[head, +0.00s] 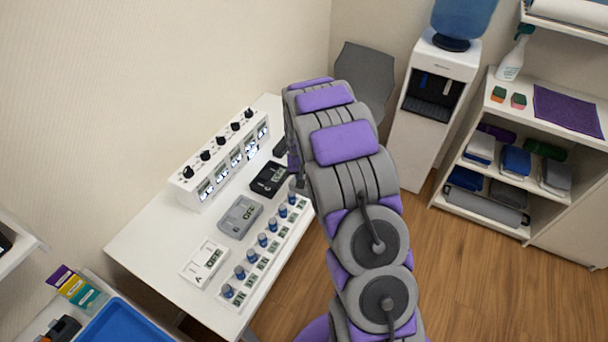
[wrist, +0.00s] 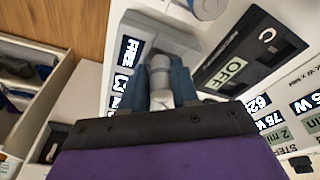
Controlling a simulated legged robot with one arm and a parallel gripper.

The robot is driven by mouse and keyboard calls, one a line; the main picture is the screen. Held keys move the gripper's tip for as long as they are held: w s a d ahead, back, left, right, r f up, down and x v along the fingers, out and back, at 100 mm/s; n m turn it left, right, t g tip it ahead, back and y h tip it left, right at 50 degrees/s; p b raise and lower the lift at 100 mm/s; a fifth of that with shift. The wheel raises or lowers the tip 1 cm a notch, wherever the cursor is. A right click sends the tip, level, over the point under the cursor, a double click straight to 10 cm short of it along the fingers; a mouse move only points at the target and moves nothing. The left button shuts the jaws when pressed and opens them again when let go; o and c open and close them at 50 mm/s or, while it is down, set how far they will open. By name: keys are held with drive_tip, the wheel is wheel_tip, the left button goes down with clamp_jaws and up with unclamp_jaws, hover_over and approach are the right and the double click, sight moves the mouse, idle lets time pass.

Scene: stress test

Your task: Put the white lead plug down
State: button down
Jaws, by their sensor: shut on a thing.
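My gripper (wrist: 161,92) is shut on a pale grey-white cylindrical plug (wrist: 160,72), which stands between its two dark blue fingers in the wrist view. The plug is over or on a grey block beside small dark displays, one reading FREE (wrist: 133,50). I cannot tell whether its lower end touches anything. In the head view my arm hides the gripper and the held plug. A white strip (head: 244,284) on the desk holds several blue-and-grey plugs or knobs beside small displays.
A black unit marked C, reading OFF (wrist: 236,66), is right of the gripper. A grey unit (head: 240,216), a white unit marked A (head: 204,262) and a white console (head: 222,160) with black knobs stand on the white desk (head: 150,258). The desk's left part is clear.

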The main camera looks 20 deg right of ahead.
drive_tip(key=shift+f, duration=0.35)
drive_tip(key=shift+s+f, duration=0.25)
idle(0.3)
